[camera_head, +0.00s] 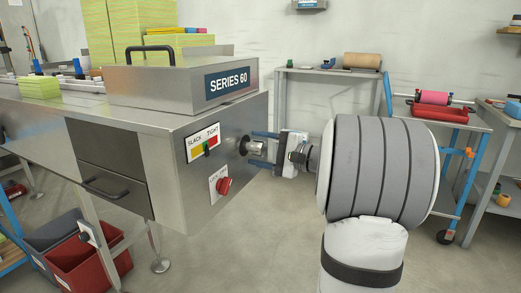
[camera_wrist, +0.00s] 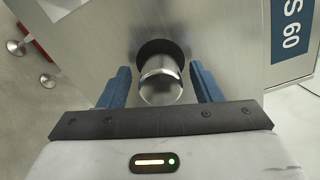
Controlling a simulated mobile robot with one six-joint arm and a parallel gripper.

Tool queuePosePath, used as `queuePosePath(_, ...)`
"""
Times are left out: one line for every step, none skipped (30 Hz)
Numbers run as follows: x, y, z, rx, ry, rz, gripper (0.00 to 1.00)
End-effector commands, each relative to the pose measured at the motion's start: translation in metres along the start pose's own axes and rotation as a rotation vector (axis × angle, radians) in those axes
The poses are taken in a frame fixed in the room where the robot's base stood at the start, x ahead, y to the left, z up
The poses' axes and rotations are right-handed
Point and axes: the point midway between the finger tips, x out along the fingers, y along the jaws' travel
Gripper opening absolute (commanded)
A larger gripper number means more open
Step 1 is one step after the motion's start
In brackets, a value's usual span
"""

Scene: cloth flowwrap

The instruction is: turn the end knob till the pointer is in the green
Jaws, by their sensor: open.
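The end knob (camera_head: 256,147) is a short shiny metal cylinder on a dark round collar on the machine's end face. It also shows in the wrist view (camera_wrist: 160,84), centred between my fingers. My gripper (camera_head: 259,148) is open, with one blue finger on each side of the knob. In the wrist view (camera_wrist: 159,72) a gap shows on both sides, so the fingers look clear of it. The gauge (camera_head: 203,142) beside the knob reads SLACK to TIGHT, with yellow at left and red at right. A dark pointer (camera_head: 206,149) stands near the middle; its exact colour band is too small to tell.
A red knob (camera_head: 224,186) on a white plate sits below the gauge. The machine (camera_head: 170,120) has a SERIES 60 cover (camera_head: 190,80) above. A workbench (camera_head: 330,72) and a trolley with a red tray (camera_head: 440,113) stand behind. Red and grey bins (camera_head: 90,265) sit under the machine.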

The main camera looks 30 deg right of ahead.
Motion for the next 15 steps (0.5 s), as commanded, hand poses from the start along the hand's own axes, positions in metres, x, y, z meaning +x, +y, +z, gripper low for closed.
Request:
queuePosePath(-0.001,0.0,0.0,0.0,0.0,0.0,0.59)
queuePosePath(-0.001,-0.001,0.0,0.0,0.001,0.0,0.59)
queuePosePath(-0.004,-0.001,0.0,0.0,0.002,0.0,0.59)
queuePosePath(-0.007,-0.001,0.0,0.0,0.002,0.0,0.59)
queuePosePath(-0.01,-0.002,0.0,0.001,0.003,-0.001,0.59)
queuePosePath(-0.016,-0.003,0.0,0.001,0.003,-0.001,0.59)
queuePosePath(-0.021,-0.003,0.0,0.001,0.004,-0.001,0.59)
queuePosePath(-0.026,-0.004,0.0,0.001,0.005,-0.002,0.59)
queuePosePath(-0.033,-0.004,0.0,0.001,0.004,-0.002,0.59)
queuePosePath(-0.039,-0.003,0.0,0.001,0.005,-0.001,0.59)
queuePosePath(-0.044,-0.003,0.0,0.001,0.005,-0.001,0.59)
queuePosePath(-0.051,-0.003,0.0,0.002,0.005,-0.002,0.59)
queuePosePath(-0.056,-0.003,0.0,0.002,0.005,-0.002,0.59)
queuePosePath(-0.06,-0.003,0.0,0.002,0.004,-0.001,0.59)
queuePosePath(-0.065,-0.002,0.0,0.001,0.004,-0.001,0.59)
